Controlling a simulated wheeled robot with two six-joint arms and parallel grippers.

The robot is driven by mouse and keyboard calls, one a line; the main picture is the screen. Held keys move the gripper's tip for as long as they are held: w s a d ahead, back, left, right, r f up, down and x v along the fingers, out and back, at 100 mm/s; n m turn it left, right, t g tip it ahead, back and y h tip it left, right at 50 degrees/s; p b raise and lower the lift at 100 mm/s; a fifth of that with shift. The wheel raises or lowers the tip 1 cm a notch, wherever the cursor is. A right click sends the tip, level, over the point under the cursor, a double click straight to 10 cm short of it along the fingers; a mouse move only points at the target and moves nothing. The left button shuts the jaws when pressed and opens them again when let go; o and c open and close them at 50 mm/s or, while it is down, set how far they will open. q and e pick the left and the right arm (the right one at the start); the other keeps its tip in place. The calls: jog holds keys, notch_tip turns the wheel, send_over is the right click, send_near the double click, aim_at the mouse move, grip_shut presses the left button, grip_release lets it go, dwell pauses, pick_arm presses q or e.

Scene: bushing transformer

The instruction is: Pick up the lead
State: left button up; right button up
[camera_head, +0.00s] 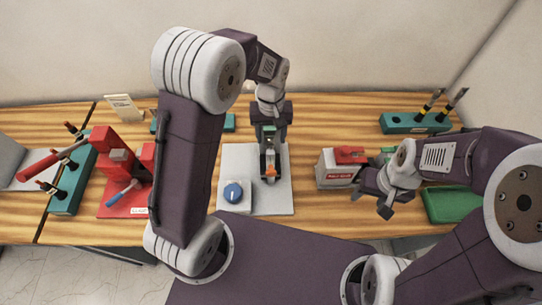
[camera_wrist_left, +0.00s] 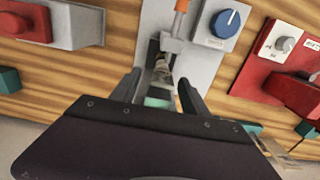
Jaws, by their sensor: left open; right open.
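My left gripper (camera_head: 269,142) is open and points down over the grey plate (camera_head: 277,203) in the middle of the table. In the left wrist view, the fingers of my left gripper (camera_wrist_left: 160,88) stand on either side of a slim metal and green piece (camera_wrist_left: 161,66). I cannot tell whether they touch it. An orange-tipped part (camera_head: 271,172) is just in front of it. Thin black-handled leads (camera_head: 430,100) with yellow bands stand in a teal rack (camera_head: 402,125) at the back right. I cannot tell which item is the named lead. My right gripper (camera_head: 376,196) is open and empty.
A blue knob (camera_head: 233,193) sits on a pale box on the plate. A red switch unit (camera_head: 120,152) and a teal rack (camera_head: 66,194) are left. A grey box with red top (camera_head: 338,170) and a green tray (camera_head: 450,204) are right.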

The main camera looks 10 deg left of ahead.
pick_arm(q)
jog(key=shift+s+a+f, duration=0.1)
jog(key=shift+s+f, duration=0.15)
jog(key=shift+f, duration=0.35)
jog(key=shift+s+a+f, duration=0.1)
jog(key=shift+s+f, duration=0.1)
jog(key=shift+f, duration=0.35)
jog(key=shift+w+d+f, duration=0.1)
jog(key=shift+w+f, duration=0.05)
jog(key=shift+w, duration=0.2)
jog(key=shift+c, duration=0.6)
jog(key=c, duration=1)
jog(key=shift+s, duration=0.15)
grip_shut()
